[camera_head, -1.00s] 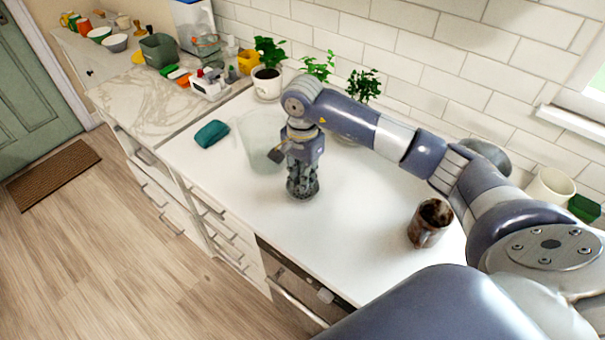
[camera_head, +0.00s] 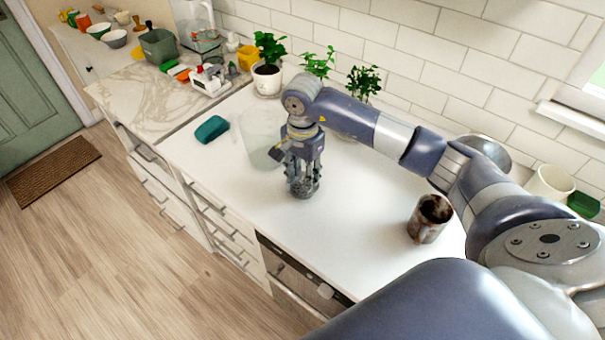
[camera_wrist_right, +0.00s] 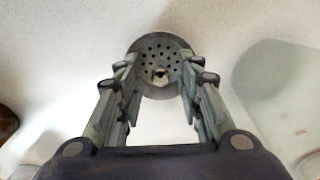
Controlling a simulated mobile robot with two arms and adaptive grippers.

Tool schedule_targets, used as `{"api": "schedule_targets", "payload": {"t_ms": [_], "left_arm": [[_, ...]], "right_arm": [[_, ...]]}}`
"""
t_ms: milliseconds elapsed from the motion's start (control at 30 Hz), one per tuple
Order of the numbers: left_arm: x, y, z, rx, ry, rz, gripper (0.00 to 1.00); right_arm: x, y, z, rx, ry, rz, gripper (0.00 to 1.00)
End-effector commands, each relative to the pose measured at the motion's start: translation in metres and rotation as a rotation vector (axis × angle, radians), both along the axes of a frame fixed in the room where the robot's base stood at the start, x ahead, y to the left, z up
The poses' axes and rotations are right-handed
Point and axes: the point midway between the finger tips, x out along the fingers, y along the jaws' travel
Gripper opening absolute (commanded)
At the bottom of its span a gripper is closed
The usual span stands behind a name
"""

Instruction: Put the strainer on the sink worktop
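The strainer (camera_head: 303,188) is a small grey round piece on the white worktop (camera_head: 235,200), below my right gripper. In the right wrist view the strainer (camera_wrist_right: 160,58) shows its perforated face and a small central knob between the fingertips. My right gripper (camera_head: 301,168) points down over it with its fingers spread. In the right wrist view the fingers (camera_wrist_right: 160,75) stand apart on either side of the strainer; small gaps or light contact at its rim cannot be told. My left gripper is out of view.
A clear glass container (camera_head: 260,135) stands just left of my right gripper, with a teal sponge (camera_head: 211,129) farther left. A brown mug (camera_head: 429,219) stands to the right. Potted plants (camera_head: 267,75) line the wall. The worktop's front is clear.

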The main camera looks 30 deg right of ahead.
Motion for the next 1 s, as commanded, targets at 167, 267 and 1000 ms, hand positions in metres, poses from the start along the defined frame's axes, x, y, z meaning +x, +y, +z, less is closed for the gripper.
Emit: {"api": "schedule_targets", "payload": {"t_ms": [167, 267, 1000], "left_arm": [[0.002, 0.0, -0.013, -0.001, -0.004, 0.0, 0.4], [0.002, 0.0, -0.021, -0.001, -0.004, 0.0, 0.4], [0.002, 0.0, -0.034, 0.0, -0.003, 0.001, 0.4]], "right_arm": [[0.002, 0.0, 0.027, 0.0, -0.007, 0.001, 0.34], [0.002, 0.0, 0.049, 0.0, -0.009, 0.0, 0.34], [0.0, 0.0, 0.121, 0.0, 0.0, -0.001, 0.34]]}}
